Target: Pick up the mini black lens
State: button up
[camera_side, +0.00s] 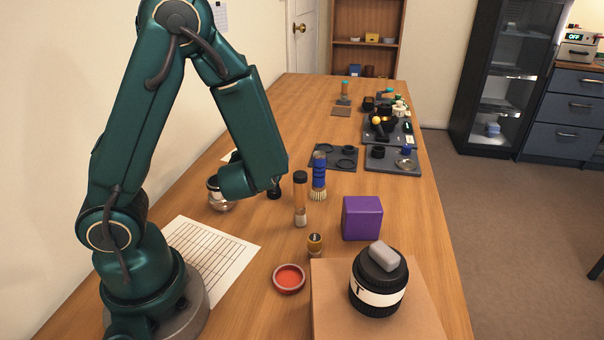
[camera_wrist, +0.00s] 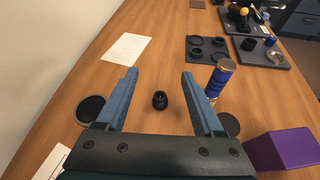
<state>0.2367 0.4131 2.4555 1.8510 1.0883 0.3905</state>
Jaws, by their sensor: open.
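The mini black lens (camera_wrist: 160,100) stands on the wooden table in the wrist view, between the two blue fingers of my gripper (camera_wrist: 159,75) as seen from above. The fingers are spread wide and touch nothing that I can see. In the side view a small black piece (camera_side: 274,192), which looks like the same lens, shows just below my arm's end. My fingers cannot be made out there, so their height above the lens is unclear.
A blue-handled brush (camera_side: 319,172) and a black-capped brown bottle (camera_side: 300,197) stand close on the right. A silver-and-black part (camera_side: 218,196) stands on the left. A purple block (camera_side: 362,218) and a dark parts tray (camera_side: 333,157) are farther off. Paper sheets lie on the left.

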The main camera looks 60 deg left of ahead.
notch_tip(320, 180, down, 9)
jog(key=shift+r, duration=0.2)
jog(key=shift+x, duration=2.55)
grip_shut()
